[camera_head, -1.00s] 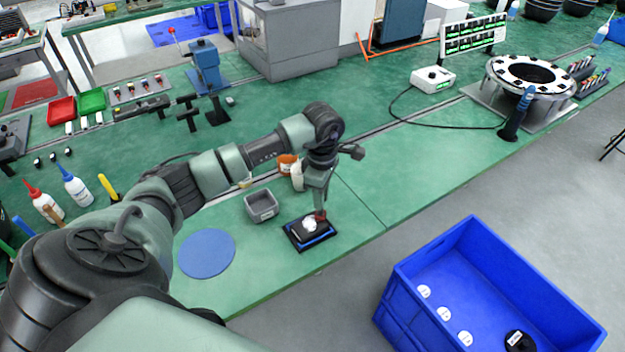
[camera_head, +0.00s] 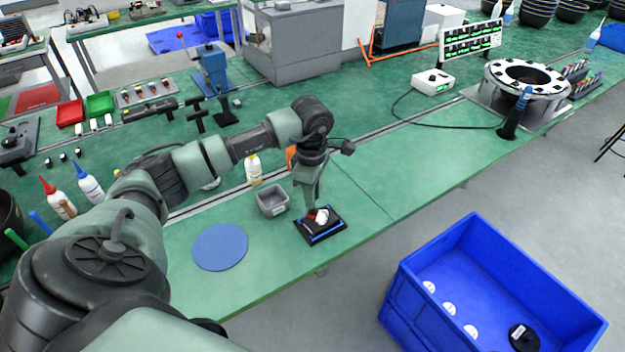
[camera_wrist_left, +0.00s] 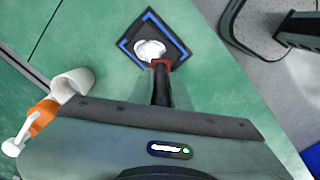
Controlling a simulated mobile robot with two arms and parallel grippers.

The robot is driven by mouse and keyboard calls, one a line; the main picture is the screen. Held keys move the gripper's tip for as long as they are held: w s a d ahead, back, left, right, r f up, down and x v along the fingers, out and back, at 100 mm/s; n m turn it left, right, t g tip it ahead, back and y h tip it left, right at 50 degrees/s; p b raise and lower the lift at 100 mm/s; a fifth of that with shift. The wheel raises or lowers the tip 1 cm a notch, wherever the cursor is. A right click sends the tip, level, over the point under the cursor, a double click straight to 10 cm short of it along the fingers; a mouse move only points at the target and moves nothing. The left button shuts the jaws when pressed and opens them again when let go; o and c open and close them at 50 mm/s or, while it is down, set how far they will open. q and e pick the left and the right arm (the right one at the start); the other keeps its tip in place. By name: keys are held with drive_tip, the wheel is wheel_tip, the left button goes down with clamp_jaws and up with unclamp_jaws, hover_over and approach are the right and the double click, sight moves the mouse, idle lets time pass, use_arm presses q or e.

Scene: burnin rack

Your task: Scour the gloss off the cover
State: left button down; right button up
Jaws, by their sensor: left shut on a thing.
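The cover appears to be the dark square piece (camera_head: 333,229) with blue edging, lying flat near the front edge of the green bench. It also shows in the left wrist view (camera_wrist_left: 181,50). A white, bright patch or lump (camera_wrist_left: 150,50) is near its middle; I cannot tell which. My left gripper (camera_head: 312,212) points down over the cover. It is shut on a dark-handled tool with a red end (camera_wrist_left: 161,65), which reaches the cover's near part beside the white patch. Whether the tool touches the surface is not clear. My right gripper is not in view.
A grey bin (camera_head: 272,202) and a blue round mat (camera_head: 220,247) are left of the cover. A yellow-labelled white bottle (camera_head: 254,168) and an orange container (camera_head: 291,157) stand behind. A blue crate (camera_head: 440,240) is on the floor at right. Bench right of the cover is clear.

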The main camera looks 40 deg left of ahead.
use_arm(q)
drive_tip(key=shift+w+d+r+p, duration=0.1)
drive_tip(key=shift+w+r+p, duration=0.1)
drive_tip(key=shift+r+p, duration=0.4)
drive_tip(key=shift+w+r, duration=0.1)
drive_tip(key=shift+r, duration=0.8)
drive_tip(key=shift+r+p, duration=0.65)
drive_tip(key=shift+r, duration=0.65)
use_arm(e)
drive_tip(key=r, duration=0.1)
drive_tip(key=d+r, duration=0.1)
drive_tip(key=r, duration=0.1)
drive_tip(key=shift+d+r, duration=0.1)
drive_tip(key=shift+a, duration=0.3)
